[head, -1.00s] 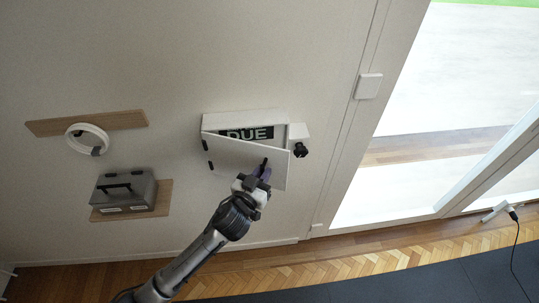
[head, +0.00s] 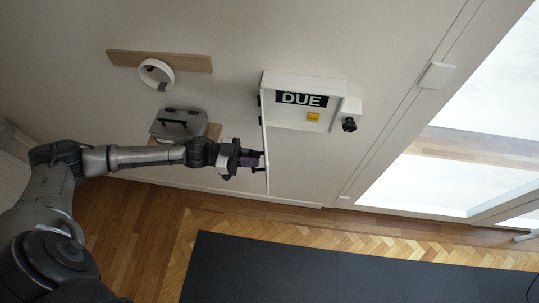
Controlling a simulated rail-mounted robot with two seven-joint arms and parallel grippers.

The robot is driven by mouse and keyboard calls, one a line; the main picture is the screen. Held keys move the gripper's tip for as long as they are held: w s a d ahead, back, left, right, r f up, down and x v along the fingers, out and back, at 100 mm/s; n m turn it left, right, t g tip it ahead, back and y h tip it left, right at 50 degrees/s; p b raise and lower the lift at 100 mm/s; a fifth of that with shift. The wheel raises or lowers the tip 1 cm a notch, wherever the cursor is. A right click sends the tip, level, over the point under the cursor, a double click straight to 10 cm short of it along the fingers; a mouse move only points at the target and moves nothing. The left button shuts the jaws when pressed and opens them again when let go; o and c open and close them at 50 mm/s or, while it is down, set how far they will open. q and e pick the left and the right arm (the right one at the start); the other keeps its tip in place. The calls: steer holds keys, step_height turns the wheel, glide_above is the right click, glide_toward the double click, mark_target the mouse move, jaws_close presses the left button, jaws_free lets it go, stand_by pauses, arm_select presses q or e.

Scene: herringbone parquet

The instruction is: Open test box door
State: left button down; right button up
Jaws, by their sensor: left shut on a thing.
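The white test box (head: 307,84) is mounted on the wall, its inside exposed, with a black "DUE" label (head: 301,99) and a yellow square (head: 313,117) in it. Its door (head: 266,140) is swung far out on the left hinge side and shows nearly edge-on. My left gripper (head: 259,161) is at the door's outer end, shut on the dark door handle (head: 259,170); the fingers partly hide the handle. My right gripper is not in view.
A black knob (head: 349,125) sits on a small white block right of the box. A grey case (head: 178,124) and a white ring (head: 156,73) sit at wooden shelves (head: 160,61) on the left. A glass door stands right; a dark mat (head: 300,265) covers the floor.

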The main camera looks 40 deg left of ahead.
arm_select(q)
steer(key=v, duration=0.6)
steer(key=shift+w+a+g, duration=0.25)
steer(key=shift+w+g, duration=0.05)
steer(key=shift+w, duration=0.05)
steer(key=shift+f, duration=0.1)
steer(key=c, duration=1.2)
jaws_free()
steer(key=shift+o, duration=0.2)
steer(key=b+v, duration=0.1)
steer(key=v, duration=1.2)
steer(key=shift+s+a, duration=0.2)
steer(key=shift+a, duration=0.15)
steer(key=shift+f, duration=0.15)
